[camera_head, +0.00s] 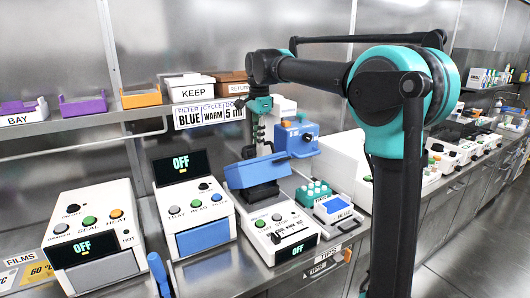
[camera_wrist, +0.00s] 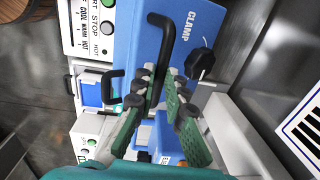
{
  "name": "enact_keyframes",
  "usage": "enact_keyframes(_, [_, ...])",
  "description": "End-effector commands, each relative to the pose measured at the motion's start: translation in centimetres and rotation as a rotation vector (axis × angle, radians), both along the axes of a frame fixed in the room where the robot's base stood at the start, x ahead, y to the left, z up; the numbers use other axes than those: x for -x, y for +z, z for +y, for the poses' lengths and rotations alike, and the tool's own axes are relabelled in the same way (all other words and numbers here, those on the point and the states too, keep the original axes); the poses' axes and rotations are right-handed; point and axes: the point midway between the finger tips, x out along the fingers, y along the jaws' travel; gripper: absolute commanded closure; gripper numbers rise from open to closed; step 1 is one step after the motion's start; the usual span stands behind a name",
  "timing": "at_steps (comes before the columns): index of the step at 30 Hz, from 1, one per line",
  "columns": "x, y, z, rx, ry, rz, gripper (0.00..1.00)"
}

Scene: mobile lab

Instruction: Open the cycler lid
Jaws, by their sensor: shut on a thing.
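The cycler is a white unit (camera_head: 283,232) with buttons and a dark display reading OFF, right of centre in the head view. Its blue lid (camera_head: 256,171) is tilted up over a dark block. In the wrist view the lid's blue face (camera_wrist: 137,42) reads CLAMP and carries a black bar handle (camera_wrist: 166,40) and a black knob (camera_wrist: 201,63). My gripper (camera_wrist: 160,88) is shut on the lower end of that handle, its green-padded fingers on either side.
A teal rack (camera_head: 312,192) and a blue-topped box (camera_head: 337,209) stand close to the cycler's right. Two white units, a sealer (camera_head: 92,236) and a blue-fronted one (camera_head: 193,205), stand at left. A shelf (camera_head: 70,138) with trays runs behind.

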Motion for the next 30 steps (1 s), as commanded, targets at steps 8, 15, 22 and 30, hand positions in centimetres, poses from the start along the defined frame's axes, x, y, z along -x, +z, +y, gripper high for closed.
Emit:
enact_keyframes(8, [-4.4,1.1,3.0,-0.004,0.003,-0.007,1.00])
enact_keyframes(15, [-6.7,1.4,4.6,-0.005,0.002,-0.005,1.00])
enact_keyframes(22, [-7.8,1.4,5.3,-0.004,0.002,-0.004,1.00])
enact_keyframes(30, [-8.0,1.4,5.4,-0.003,0.002,-0.003,1.00])
